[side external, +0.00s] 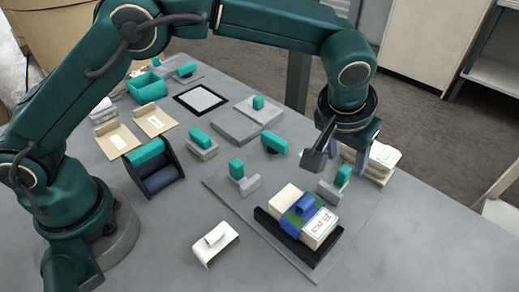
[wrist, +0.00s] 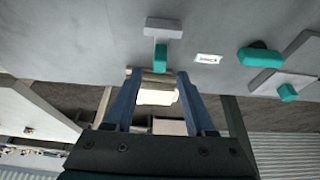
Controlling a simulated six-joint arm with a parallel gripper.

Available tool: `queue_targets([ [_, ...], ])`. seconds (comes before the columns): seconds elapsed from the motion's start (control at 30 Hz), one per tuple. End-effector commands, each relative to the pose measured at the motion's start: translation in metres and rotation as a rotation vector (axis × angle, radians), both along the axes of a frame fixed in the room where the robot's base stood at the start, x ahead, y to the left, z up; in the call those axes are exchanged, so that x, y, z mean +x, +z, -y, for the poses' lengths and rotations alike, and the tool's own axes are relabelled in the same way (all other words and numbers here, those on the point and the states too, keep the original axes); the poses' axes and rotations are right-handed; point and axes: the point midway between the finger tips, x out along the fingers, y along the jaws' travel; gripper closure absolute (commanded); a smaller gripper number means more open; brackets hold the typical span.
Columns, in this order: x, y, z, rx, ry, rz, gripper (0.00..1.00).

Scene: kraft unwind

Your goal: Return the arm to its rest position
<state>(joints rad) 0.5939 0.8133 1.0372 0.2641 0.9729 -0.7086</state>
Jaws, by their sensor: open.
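My gripper (side external: 353,157) hangs from my arm over the right part of the table, in front of a stack of cream packs (side external: 382,158). In the wrist view my gripper (wrist: 156,80) shows two blue fingers spread apart. The stack shows between and beyond them (wrist: 157,95); I cannot tell the exact gap, but nothing appears gripped. A cream bundle with a blue and green band and a "25 pcs" label (side external: 316,226) lies in a black cradle (side external: 285,243) on a grey plate.
Teal-handled grey fixtures (side external: 244,180) stand near the cradle, one (side external: 333,185) close below my gripper. A white bracket (side external: 215,243), a roll dispenser (side external: 155,170), a black-framed pad (side external: 201,99) and kraft envelopes (side external: 117,141) also lie on the table. The front right table is clear.

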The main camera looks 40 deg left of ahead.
Motion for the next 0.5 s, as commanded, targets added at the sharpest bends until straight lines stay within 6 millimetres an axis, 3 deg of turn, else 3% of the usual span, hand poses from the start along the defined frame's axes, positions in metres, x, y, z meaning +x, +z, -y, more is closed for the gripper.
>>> queue_targets([
  [0.1,0.003,0.002,-0.004,-0.002,0.010,0.003,0.45],
  [0.17,0.008,0.013,-0.008,-0.016,0.026,0.025,0.45],
  [0.33,0.020,0.069,-0.041,-0.072,0.108,0.108,0.45],
  [0.5,0.005,0.119,-0.090,-0.106,0.180,0.160,0.45],
])
